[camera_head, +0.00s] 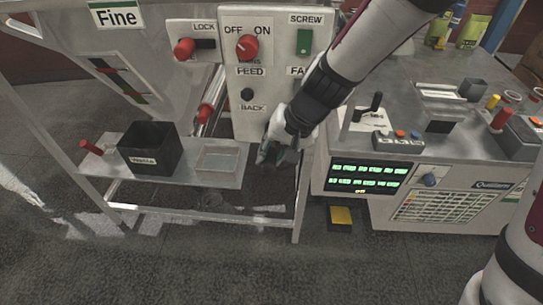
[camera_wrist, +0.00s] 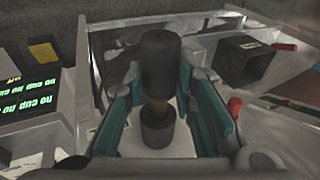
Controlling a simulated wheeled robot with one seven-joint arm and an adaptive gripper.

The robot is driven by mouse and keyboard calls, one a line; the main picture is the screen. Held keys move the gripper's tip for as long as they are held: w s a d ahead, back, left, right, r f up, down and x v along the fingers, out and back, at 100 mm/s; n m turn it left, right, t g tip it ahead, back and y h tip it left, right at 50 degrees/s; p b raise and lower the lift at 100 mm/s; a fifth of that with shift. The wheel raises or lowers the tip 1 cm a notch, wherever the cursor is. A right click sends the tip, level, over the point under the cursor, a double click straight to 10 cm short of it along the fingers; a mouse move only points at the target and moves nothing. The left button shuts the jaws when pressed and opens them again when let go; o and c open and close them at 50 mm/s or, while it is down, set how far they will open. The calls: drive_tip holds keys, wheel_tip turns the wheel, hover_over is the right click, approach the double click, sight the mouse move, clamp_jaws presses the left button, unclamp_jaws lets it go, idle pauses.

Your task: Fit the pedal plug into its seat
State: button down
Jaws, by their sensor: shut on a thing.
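My gripper (camera_head: 270,155) is low in front of the white switch panel in the head view. In the wrist view its teal-lined fingers (camera_wrist: 163,95) are closed around a dark cylindrical plug (camera_wrist: 160,60). A brown, narrower section shows below the plug's dark body. Under it is a short dark cylinder (camera_wrist: 157,128) over a pale surface, which looks like the seat. The brown section lines up with this cylinder, but I cannot tell whether it is inside. The plug is hidden by my gripper in the head view. The yellow foot pedal (camera_head: 341,217) is on the floor.
A black box (camera_head: 148,148) and a shallow clear tray (camera_head: 221,158) stand on the metal shelf left of my gripper. The grey machine with green displays (camera_head: 366,176) stands close to the right. Frame legs and a lower bar are below.

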sight(274, 145)
drive_tip(key=shift+w+d, duration=0.1)
drive_tip(key=shift+w, duration=1.75)
